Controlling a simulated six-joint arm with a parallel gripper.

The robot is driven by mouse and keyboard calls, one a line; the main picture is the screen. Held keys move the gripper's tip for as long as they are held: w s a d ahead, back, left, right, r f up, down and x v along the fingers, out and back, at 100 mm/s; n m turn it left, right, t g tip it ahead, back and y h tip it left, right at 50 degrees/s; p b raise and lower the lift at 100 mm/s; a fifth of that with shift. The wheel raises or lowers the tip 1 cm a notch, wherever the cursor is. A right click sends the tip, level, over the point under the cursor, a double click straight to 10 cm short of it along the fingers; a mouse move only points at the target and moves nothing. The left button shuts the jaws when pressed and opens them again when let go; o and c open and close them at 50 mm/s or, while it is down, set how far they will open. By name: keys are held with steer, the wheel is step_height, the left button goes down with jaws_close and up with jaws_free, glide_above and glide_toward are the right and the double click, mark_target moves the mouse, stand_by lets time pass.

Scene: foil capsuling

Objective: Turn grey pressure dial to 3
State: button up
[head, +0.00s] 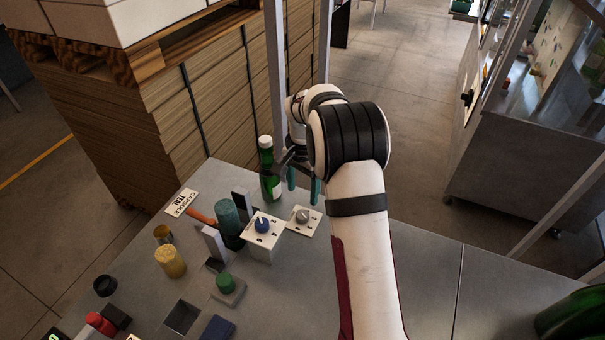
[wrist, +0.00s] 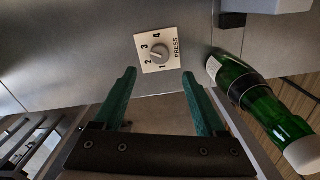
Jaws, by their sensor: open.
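The grey pressure dial (head: 303,215) sits on a white square plate on the grey bench, right of the blue dial. In the wrist view the grey dial (wrist: 159,53) shows with the numbers 1 to 4 and the word PRESS on its plate. Its pointer seems to lie toward 2, but it is small. My gripper (head: 303,184) is open and empty, with green fingers, above and just beyond the dial in the head view. In the wrist view my gripper (wrist: 159,75) has its fingertips apart, with the dial visible beyond the gap between them.
A green bottle (head: 269,170) stands close to the left of my gripper; it also shows in the wrist view (wrist: 262,105). A blue dial (head: 263,225) on a raised white box is beside the grey one.

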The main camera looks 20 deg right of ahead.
step_height(320, 180, up, 6)
steer(key=shift+r, duration=0.25)
steer(key=s+a+r+n, duration=0.2)
steer(key=s+a+r, duration=0.45)
steer(key=s, duration=0.45)
steer(key=s+a+n+y, duration=0.1)
steer(key=s+a+n, duration=0.1)
steer(key=s, duration=0.9)
steer(key=s+a+f+n, duration=0.1)
steer(key=s+a, duration=0.3)
steer(key=s, duration=0.8)
steer(key=shift+f+n+y, duration=0.25)
steer(key=shift+n+y, duration=0.15)
steer(key=shift+n, duration=0.3)
steer(key=shift+w, duration=0.1)
steer(key=shift+c, duration=0.2)
